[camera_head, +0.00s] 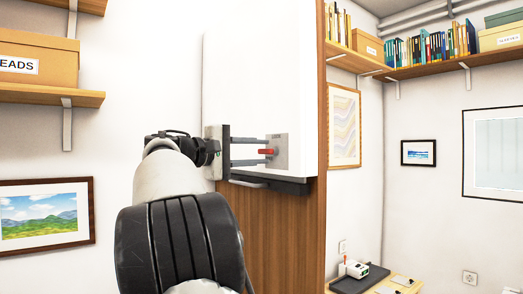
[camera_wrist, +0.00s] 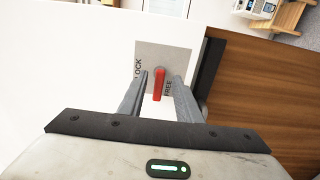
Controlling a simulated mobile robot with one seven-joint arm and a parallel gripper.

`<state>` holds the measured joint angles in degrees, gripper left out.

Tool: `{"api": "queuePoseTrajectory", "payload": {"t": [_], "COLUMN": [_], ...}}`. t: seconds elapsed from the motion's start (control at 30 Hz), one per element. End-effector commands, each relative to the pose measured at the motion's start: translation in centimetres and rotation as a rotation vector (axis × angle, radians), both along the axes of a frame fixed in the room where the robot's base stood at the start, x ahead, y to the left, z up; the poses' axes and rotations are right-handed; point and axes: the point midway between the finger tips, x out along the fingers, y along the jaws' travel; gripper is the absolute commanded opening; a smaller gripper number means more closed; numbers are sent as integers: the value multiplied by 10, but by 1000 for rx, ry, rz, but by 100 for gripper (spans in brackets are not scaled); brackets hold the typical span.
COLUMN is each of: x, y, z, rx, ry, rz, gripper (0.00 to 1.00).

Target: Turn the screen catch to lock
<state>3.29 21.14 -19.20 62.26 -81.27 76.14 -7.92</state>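The screen catch is a small red lever (camera_head: 266,152) on a pale grey square plate (camera_head: 281,153), fixed on the white screen panel (camera_head: 258,80) near its lower right. In the wrist view the red lever (camera_wrist: 160,84) points down the picture, towards my gripper. The plate (camera_wrist: 176,56) reads LOCK on the left and FREE on the right; the lever's end lies beside FREE. My gripper (camera_head: 262,151) reaches in from the left with its two fingers apart. In the wrist view its fingertips (camera_wrist: 160,80) stand on either side of the lever, with gaps showing.
A dark ledge (camera_head: 270,181) runs under the panel, above a wooden board (camera_head: 275,235). Shelves with boxes (camera_head: 40,60) and books (camera_head: 430,48) hang on both sides. Framed prints (camera_head: 45,213) hang on the walls. A low table (camera_head: 405,285) stands at lower right.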

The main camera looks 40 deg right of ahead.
Motion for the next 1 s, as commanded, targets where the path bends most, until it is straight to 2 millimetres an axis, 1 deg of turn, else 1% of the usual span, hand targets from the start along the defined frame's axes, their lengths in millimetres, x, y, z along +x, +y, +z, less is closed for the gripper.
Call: {"api": "queuePoseTrajectory", "payload": {"t": [0.03, 0.13, 0.43, 0.47, 0.6, 0.63, 0.83, 1.0], "x": [-1, -1, -1, -1, -1, -1, -1, -1], "y": [-6, -11, -13, -13, -13, -13, -13, -13], "z": [1, 0, 0, 0, 0, 0, 0, -1], "rx": [0, 0, 0, 0, 0, 0, 0, -4], "ry": [0, 0, -1, -1, -1, -1, -5, -41], "rz": [-1, 0, 1, 1, 1, 1, 1, 1], "gripper": [31, 31, 31, 28, 4, 0, 0, 0]}}
